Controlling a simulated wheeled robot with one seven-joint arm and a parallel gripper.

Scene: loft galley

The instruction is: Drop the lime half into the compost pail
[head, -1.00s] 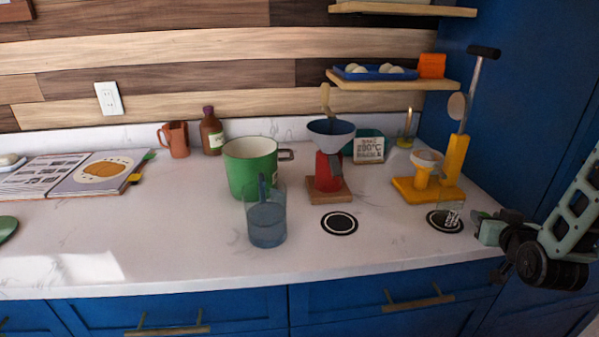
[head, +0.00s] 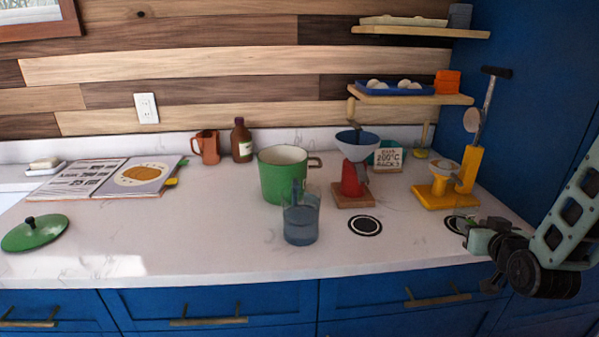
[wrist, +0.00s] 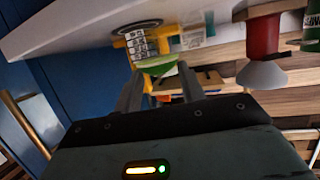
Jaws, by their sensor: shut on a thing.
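My gripper (head: 468,232) is at the right end of the counter in the head view, by the front edge. In the wrist view my gripper (wrist: 160,75) is shut on a bright green piece, the lime half (wrist: 158,63), held between the fingertips. In the head view the lime half cannot be made out.
A clear blue-tinted jug (head: 300,222) stands in front of the green pot. A red grinder (head: 353,178), a yellow press (head: 460,175) and a black round mat (head: 365,225) are right of it. A green lid (head: 35,232) lies left. The counter's front middle-left is clear.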

